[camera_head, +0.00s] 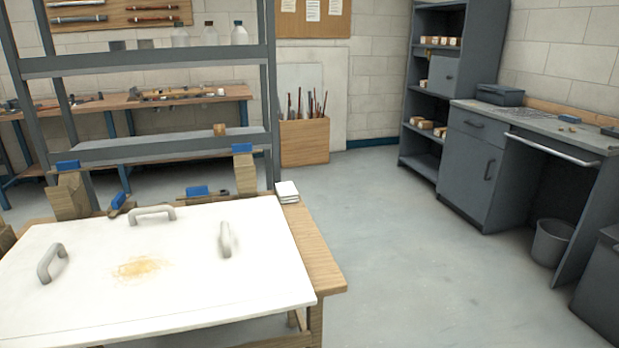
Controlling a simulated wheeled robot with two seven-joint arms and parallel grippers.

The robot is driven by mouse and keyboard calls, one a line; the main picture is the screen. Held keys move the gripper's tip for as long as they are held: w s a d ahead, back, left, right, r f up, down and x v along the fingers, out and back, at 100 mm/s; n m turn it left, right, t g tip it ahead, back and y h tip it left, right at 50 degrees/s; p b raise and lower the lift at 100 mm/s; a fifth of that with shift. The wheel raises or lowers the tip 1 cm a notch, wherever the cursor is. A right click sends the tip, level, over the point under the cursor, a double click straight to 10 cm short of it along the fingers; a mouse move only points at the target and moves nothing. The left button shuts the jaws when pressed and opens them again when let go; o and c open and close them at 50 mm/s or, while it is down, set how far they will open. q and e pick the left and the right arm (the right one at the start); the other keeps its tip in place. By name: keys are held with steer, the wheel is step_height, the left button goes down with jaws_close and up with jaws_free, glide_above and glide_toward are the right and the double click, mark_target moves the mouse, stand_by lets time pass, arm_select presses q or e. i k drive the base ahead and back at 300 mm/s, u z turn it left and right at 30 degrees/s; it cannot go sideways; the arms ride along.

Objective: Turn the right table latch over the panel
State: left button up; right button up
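A white panel (180,270) with several pale grey handles lies flat on a wooden table (318,262). A stained tan patch marks its middle. At the panel's far edge are two small blue-topped pieces that look like the table latches. The right one (197,191) sits on a dark bar just behind the panel, right of the back handle. The left one (120,202) is tilted, near the panel's back left. Whether either overlaps the panel is too small to tell. Neither of my grippers is in view.
Two wooden blocks with blue tops, left (70,195) and right (244,172), stand behind the panel. A grey metal rack (150,63) rises beyond. A small white stack (287,192) sits at the table's back right corner. The floor (415,255) right of the table is clear.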

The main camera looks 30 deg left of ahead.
mark_target(202, 192)
steer(key=z, duration=0.4)
steer(key=i, duration=3.65)
steer(key=u, duration=3.7)
